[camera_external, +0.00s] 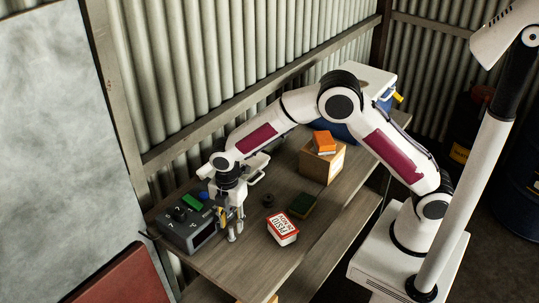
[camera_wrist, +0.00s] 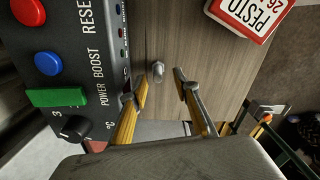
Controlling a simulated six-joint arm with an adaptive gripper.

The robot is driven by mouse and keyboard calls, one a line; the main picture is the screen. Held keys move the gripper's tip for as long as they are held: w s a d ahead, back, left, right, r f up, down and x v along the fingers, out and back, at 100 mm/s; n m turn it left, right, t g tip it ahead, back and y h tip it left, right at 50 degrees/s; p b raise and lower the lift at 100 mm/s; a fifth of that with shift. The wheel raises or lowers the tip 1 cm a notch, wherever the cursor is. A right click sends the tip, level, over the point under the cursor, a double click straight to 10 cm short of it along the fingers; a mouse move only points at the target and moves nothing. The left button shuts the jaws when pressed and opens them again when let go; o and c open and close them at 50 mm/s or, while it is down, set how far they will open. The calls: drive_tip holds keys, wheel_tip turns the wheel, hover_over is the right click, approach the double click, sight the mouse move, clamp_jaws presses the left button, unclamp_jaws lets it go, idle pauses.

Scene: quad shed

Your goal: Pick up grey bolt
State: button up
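The grey bolt (camera_wrist: 158,71) lies on the wooden bench in the wrist view, just ahead of the gap between my fingertips. It is small and looks metallic. I cannot make it out in the external view. My gripper (camera_wrist: 160,82) is open, with one yellow-and-grey finger on each side and nothing between them. In the external view my gripper (camera_external: 232,233) points down beside the grey control box, low over the bench.
The grey control box (camera_external: 187,229) stands close on the left of my gripper. A pesto tub (camera_external: 283,228) is to the right. Bench (camera_external: 250,262) in front is clear.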

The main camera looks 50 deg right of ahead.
sight(231, 227)
drive_tip(key=shift+w+f, duration=0.2)
drive_tip(key=shift+f, duration=2.05)
clamp_jaws()
